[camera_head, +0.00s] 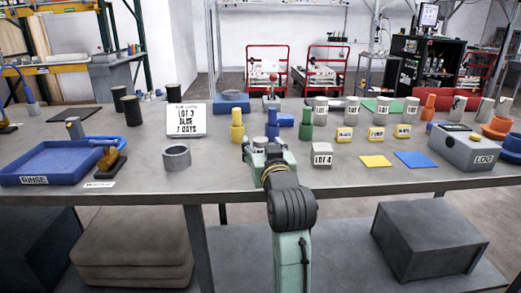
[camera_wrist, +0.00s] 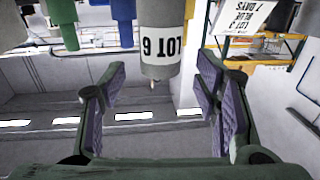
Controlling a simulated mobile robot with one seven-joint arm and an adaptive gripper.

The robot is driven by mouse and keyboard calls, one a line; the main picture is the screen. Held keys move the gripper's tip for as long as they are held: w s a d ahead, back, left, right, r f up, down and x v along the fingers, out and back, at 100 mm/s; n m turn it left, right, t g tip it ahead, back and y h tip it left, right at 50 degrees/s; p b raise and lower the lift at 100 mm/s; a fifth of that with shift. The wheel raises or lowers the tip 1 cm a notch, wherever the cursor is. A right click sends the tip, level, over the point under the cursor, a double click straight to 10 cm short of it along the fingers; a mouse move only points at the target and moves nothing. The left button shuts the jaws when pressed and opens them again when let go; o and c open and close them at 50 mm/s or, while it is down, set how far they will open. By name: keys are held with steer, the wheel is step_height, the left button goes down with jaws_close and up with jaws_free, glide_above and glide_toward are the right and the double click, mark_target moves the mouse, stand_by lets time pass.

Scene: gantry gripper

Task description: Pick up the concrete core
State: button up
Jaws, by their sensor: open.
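A grey concrete core marked LOT 6 (camera_wrist: 161,45) shows upside down at the top middle of the wrist view. It lies ahead of my gripper (camera_wrist: 164,88), roughly centred between the two purple-padded fingers, which are wide apart and empty. I cannot tell how far it is from the fingertips. In the head view my gripper (camera_head: 262,146) is over the front middle of the table, its fingers mostly hidden by my arm. A core marked LOT 4 (camera_head: 322,153) stands to its right. Several similar labelled cores, including one (camera_head: 352,110), stand further back. I cannot pick out LOT 6 there.
Blue, yellow and green stepped pieces (camera_head: 306,125) stand close around my gripper. A lettered sign (camera_head: 182,118), grey ring (camera_head: 176,157) and blue RINSE tray (camera_head: 55,162) are left. Yellow boxes (camera_head: 376,134), flat squares (camera_head: 416,159) and a LOG box (camera_head: 475,148) are right.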

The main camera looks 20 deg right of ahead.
steer(key=shift+w+d, duration=0.1)
steer(key=shift+w, duration=0.75)
steer(key=shift+c, duration=0.2)
jaws_close()
